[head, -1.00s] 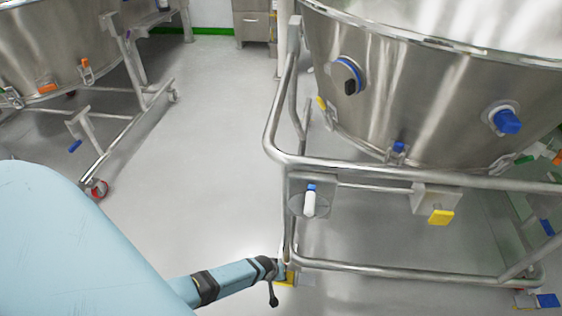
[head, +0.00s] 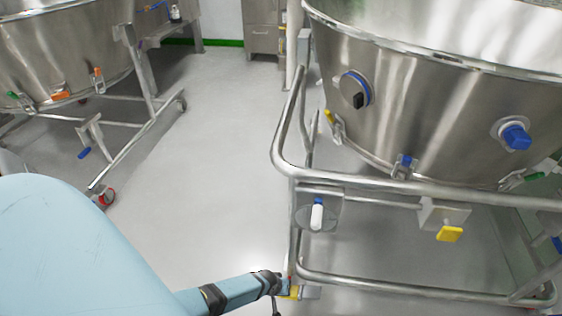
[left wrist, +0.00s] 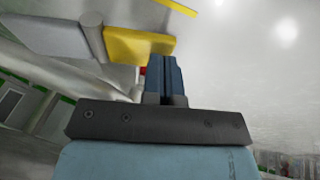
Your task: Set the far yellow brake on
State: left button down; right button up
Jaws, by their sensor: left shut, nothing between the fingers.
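A steel trolley with a large bowl stands at the right of the head view. A yellow brake pedal (head: 294,292) sits low at its near left corner; it also shows in the left wrist view (left wrist: 135,44). Another yellow pedal (head: 450,234) hangs from a bracket farther back under the bowl. My left gripper (head: 284,286) is shut and empty beside the low pedal. In the left wrist view its closed fingers (left wrist: 164,70) overlap the pedal's edge; I cannot tell whether they touch. The gripper partly hides the low pedal in the head view. My right gripper is not in view.
The trolley's steel tube frame (head: 400,290) runs close to my left gripper on the right. A white-handled valve (head: 317,215) is above it. A second bowl trolley (head: 65,50) stands at the far left. The floor (head: 210,170) between them is clear.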

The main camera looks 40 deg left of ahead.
pick_arm(q)
jog(key=shift+r+p, duration=0.5)
pick_arm(e)
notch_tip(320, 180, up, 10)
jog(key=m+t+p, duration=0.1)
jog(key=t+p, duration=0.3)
jog(key=p, duration=0.3)
pick_arm(q)
jog(key=a+p+v, duration=0.2)
jog(key=v, duration=1)
jog(key=shift+s+a, duration=0.35)
jog(key=shift+s, duration=0.05)
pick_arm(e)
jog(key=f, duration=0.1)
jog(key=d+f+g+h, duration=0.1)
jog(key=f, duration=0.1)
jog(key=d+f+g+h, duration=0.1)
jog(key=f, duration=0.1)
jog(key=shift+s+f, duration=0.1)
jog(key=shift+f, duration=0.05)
pick_arm(q)
jog(key=shift+s+r, duration=0.1)
